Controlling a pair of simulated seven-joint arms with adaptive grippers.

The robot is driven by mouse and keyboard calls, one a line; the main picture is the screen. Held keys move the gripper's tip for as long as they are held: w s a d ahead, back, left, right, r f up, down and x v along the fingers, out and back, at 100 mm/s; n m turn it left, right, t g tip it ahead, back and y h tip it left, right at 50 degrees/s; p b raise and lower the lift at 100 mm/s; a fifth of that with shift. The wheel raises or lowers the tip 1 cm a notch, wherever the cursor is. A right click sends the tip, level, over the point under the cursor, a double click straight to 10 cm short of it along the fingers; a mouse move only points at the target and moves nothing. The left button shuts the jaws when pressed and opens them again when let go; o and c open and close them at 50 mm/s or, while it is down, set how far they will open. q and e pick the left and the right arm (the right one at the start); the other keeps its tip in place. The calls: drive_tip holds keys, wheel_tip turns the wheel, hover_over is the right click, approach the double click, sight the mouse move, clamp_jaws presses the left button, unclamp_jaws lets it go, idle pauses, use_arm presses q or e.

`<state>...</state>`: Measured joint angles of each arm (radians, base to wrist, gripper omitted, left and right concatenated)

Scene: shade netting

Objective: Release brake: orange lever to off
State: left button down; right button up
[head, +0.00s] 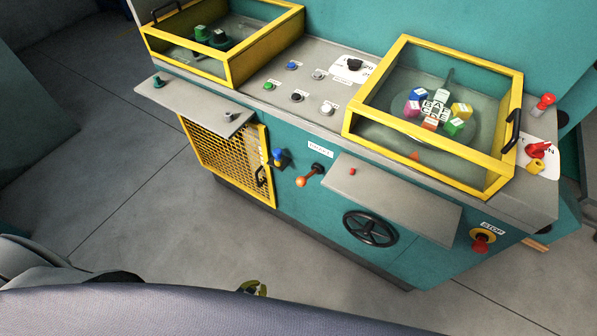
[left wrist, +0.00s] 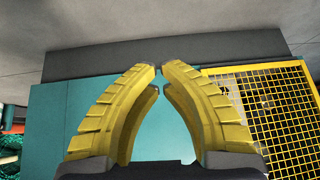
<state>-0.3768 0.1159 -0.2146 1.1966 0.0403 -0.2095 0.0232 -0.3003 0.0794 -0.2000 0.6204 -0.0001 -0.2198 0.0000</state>
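The orange lever (head: 307,176) is on the teal front panel of the machine, on a dark pivot below a white label (head: 320,151). Its orange knob hangs down and to the left. The label is too small to read. My left gripper (head: 253,287) shows at the bottom of the head view, below the lever and well apart from it, partly hidden by my own body. In the left wrist view its yellow fingers (left wrist: 160,70) nearly meet at the tips with nothing between them. The lever does not show in that view. My right gripper is not in view.
A blue-topped control (head: 278,157) and a yellow mesh guard (head: 231,160) are left of the lever. A grey shelf (head: 395,200) juts out to its right, above a black handwheel (head: 370,229). A red stop button (head: 482,242) is farther right. The floor in front is clear.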

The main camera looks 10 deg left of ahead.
use_arm(q)
drive_tip(key=w+d+r+t+h, duration=0.1)
drive_tip(key=w+d+r+t, duration=0.2)
drive_tip(key=w+r, duration=0.75)
drive_tip(key=w+d+r+t+h, duration=0.1)
drive_tip(key=w+r+t, duration=0.1)
drive_tip(key=r, duration=1)
drive_tip(key=w+d+r+n+t, duration=0.1)
drive_tip(key=w+r+t, duration=0.2)
drive_tip(key=r, duration=0.9)
drive_tip(key=w+d+r+n+t+h, duration=0.1)
drive_tip(key=w+d+r+t, duration=0.1)
drive_tip(key=r, duration=1.1)
drive_tip(key=shift+w+h, duration=0.3)
drive_tip(key=shift+w, duration=0.05)
drive_tip(key=shift+d, duration=0.1)
hover_over(298, 178)
drive_tip(key=shift+w+f, duration=0.2)
drive_tip(key=shift+f, duration=0.25)
drive_tip(key=shift+w+f, duration=0.2)
drive_tip(key=shift+f, duration=0.25)
drive_tip(key=shift+s+f, duration=0.2)
drive_tip(key=shift+f, duration=0.3)
drive_tip(key=shift+s+f, duration=0.2)
drive_tip(key=shift+f, duration=0.25)
